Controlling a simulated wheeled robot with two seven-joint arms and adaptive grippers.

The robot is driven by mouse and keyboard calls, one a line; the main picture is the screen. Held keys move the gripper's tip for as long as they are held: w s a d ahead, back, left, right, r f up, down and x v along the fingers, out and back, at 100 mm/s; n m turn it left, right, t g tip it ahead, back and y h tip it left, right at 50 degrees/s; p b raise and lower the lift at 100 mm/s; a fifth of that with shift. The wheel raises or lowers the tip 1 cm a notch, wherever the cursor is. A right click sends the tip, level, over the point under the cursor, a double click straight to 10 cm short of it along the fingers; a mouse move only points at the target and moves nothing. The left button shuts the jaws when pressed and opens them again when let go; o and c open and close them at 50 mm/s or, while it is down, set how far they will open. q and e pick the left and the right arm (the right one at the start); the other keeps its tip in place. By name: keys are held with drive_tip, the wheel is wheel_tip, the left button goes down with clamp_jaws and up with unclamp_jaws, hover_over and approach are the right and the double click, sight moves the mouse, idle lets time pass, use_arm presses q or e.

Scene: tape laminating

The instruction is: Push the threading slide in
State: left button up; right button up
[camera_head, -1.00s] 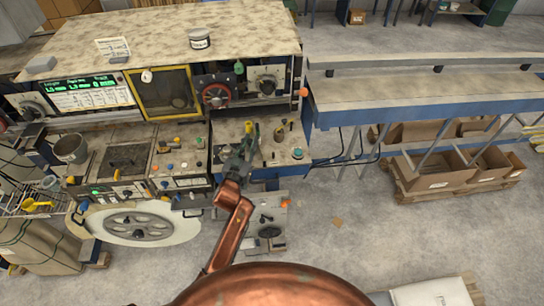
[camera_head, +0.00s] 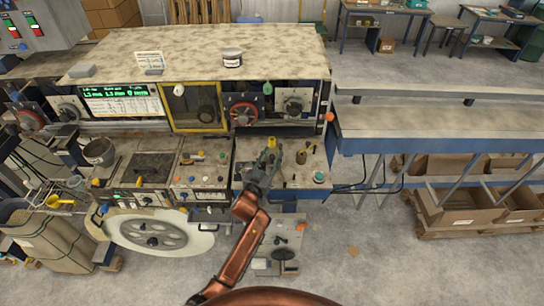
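The laminating machine (camera_head: 190,54) fills the middle of the head view. Its front has a yellow-framed window (camera_head: 193,97), a red handwheel (camera_head: 243,113) and a grey knob unit (camera_head: 293,106). I cannot tell which part is the threading slide.
A control panel with several knobs (camera_head: 200,177) is left of my gripper, above a large grey reel (camera_head: 150,235). A blue-edged conveyor table (camera_head: 430,137) extends right. Open floor (camera_head: 400,270) lies at lower right.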

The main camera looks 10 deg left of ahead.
use_arm(q)
drive_tip(key=s, duration=0.4)
drive_tip(key=s+a, duration=0.1)
drive_tip(key=s, duration=0.3)
drive_tip(key=s+a, duration=0.1)
drive_tip(key=s, duration=0.3)
idle(0.3)
